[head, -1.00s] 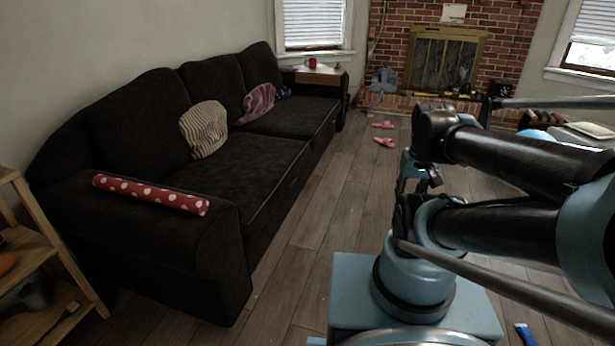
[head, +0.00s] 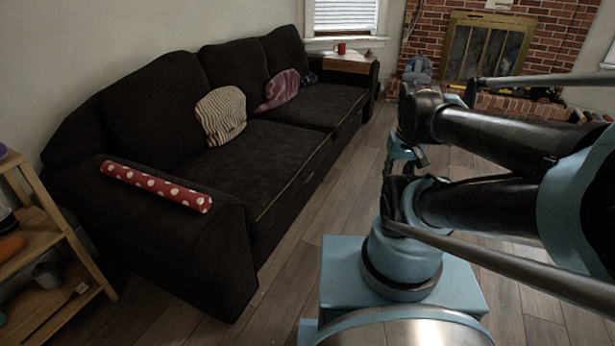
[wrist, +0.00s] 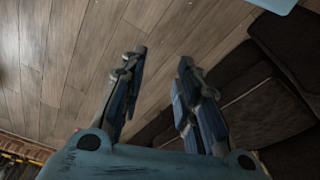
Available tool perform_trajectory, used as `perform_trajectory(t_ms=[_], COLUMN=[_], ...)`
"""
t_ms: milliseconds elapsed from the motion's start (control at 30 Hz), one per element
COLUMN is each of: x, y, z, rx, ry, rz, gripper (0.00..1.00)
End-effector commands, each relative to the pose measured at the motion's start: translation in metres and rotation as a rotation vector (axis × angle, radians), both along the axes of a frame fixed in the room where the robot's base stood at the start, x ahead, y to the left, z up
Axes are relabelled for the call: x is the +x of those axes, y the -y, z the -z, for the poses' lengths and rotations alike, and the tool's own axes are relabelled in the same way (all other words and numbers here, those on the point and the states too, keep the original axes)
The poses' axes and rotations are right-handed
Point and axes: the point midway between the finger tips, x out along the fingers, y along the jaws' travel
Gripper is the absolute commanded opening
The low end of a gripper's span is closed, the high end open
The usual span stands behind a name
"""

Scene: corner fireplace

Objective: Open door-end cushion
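A dark sofa (head: 215,240) runs along the left wall in the head view. It has a near seat cushion (head: 262,165) and a far seat cushion (head: 322,104); both look flat and closed. Small handle-like marks show on the front below the seats. I cannot tell which end is the door end. My gripper (wrist: 162,58) is open and empty in the wrist view, with bare floor between its fingers. The sofa (wrist: 262,112) shows at the right of that view, apart from the fingers. In the head view my gripper is partly hidden by my arm, right of the sofa.
A striped pillow (head: 221,114) and a pink pillow (head: 280,89) lie on the seats. A red dotted roll (head: 157,186) lies on the near armrest. A wooden shelf (head: 62,262) stands at left. A side table (head: 338,62) with a red mug stands beyond the sofa. Wooden floor before the sofa is clear.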

Motion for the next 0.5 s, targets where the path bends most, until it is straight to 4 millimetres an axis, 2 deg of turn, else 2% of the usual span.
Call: perform_trajectory(t_ms=[167,267,500], x=[-0.006,-0.003,0.036], y=[0.000,-0.001,-0.009], z=[-0.005,-0.010,-0.037], rx=[0.000,0.004,0.026], ry=[0.010,0.011,0.004], rz=[0.000,0.003,0.033], gripper=[0.30,0.30,0.30])
